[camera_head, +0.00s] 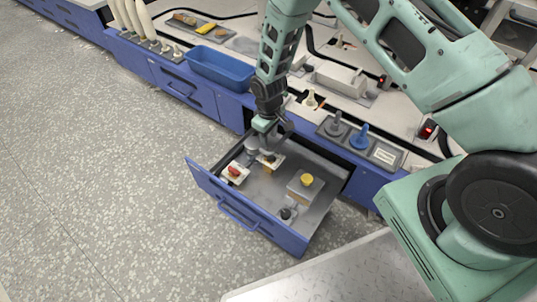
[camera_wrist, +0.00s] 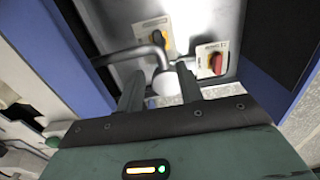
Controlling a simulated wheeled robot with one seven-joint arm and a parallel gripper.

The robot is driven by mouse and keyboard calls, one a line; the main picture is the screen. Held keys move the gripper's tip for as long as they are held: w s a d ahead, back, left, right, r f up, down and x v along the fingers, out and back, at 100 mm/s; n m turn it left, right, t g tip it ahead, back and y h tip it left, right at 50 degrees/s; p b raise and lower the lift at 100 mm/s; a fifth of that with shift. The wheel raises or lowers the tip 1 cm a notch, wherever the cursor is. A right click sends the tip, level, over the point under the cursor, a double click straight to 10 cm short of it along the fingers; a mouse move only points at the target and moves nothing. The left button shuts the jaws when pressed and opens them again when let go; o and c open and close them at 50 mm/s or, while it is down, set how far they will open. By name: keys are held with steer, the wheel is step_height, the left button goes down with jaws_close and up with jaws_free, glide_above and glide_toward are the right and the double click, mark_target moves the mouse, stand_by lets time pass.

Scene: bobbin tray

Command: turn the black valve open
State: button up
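My gripper (camera_head: 266,134) reaches down over the left back part of an open blue drawer (camera_head: 229,198). In the wrist view its two fingers (camera_wrist: 161,84) stand apart, with a pale round hub (camera_wrist: 165,83) between their tips. A dark bent lever (camera_wrist: 125,54) runs left from this hub; it looks like the black valve. In the head view a grey rounded part of it shows under my gripper, mostly hidden. I cannot tell whether the fingers touch it. A small black knob (camera_head: 286,213) also stands near the drawer's front right corner.
A red switch (camera_head: 235,172) on a white plate stands left in the drawer; it also shows in the wrist view (camera_wrist: 215,63). A yellow knob (camera_head: 306,180) sits on a grey box to the right. A blue bin (camera_head: 220,68) and a blue-knobbed panel (camera_head: 359,139) are on the counter behind.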

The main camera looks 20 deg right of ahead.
mark_target(269, 154)
step_height(269, 154, down, 9)
steer(key=b, duration=0.3)
steer(key=shift+f, duration=0.1)
steer(key=shift+c, duration=0.3)
jaws_close()
